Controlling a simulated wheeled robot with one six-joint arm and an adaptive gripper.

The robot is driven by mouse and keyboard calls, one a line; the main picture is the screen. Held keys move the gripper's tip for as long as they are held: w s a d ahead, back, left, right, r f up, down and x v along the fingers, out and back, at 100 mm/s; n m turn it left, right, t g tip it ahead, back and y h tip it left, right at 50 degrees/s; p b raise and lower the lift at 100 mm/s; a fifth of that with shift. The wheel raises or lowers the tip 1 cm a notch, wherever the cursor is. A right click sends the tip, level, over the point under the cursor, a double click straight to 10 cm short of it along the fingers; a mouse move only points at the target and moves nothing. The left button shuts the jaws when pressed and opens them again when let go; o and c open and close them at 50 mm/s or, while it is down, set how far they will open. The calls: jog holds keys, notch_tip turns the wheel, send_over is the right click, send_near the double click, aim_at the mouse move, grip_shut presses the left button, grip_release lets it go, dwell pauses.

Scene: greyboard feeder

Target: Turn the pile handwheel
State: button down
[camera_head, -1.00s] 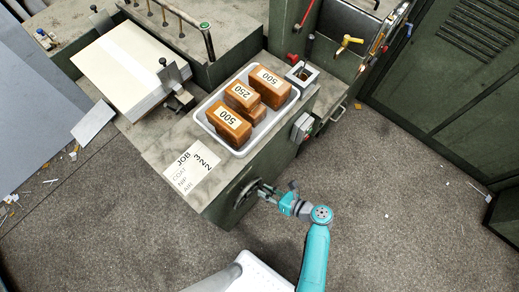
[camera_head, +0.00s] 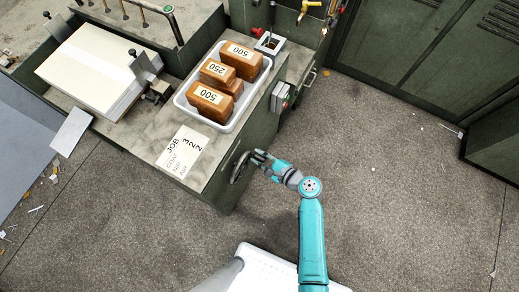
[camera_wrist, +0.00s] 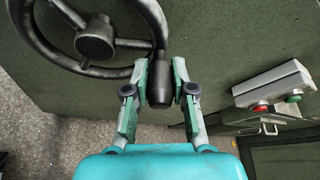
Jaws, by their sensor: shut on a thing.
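The pile handwheel (camera_head: 239,168) is a dark spoked wheel on the front side of the green machine. In the wrist view its round hub (camera_wrist: 95,41) and part of its rim fill the upper left. A dark, tapered handle (camera_wrist: 159,82) sticks out from the rim. My gripper (camera_wrist: 160,76) is shut on this handle, with one finger on each side of it. In the head view my gripper (camera_head: 261,159) is at the wheel's right side and hides the handle.
A white tray (camera_head: 190,107) of brown labelled blocks stands on the machine top, near a paper label (camera_head: 182,151). A control box with red and green buttons (camera_wrist: 274,85) is right of the wheel. The floor (camera_head: 390,200) to the right is mostly clear.

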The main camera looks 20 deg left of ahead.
aim_at(243, 158)
jog(key=r+n, duration=0.1)
jog(key=s+r+n+t, duration=0.1)
jog(key=shift+n+t, duration=0.3)
jog(key=shift+n, duration=0.1)
jog(key=shift+s+a+r+n+t+y, duration=0.1)
jog(key=shift+s+r+n+t+y, duration=0.45)
jog(key=shift+n, duration=0.45)
jog(key=s+n, duration=0.1)
jog(key=s+r+n+t+y, duration=0.1)
jog(key=n, duration=0.1)
jog(key=shift+s+a, duration=0.1)
jog(key=shift+s+r+n+t+y, duration=0.1)
jog(key=shift+s+n+t+y, duration=0.25)
jog(key=shift+n, duration=0.45)
jog(key=shift+s+n+y, duration=0.1)
jog(key=shift+s+n, duration=0.3)
jog(key=shift+n, duration=0.4)
jog(key=c, duration=1)
grip_release()
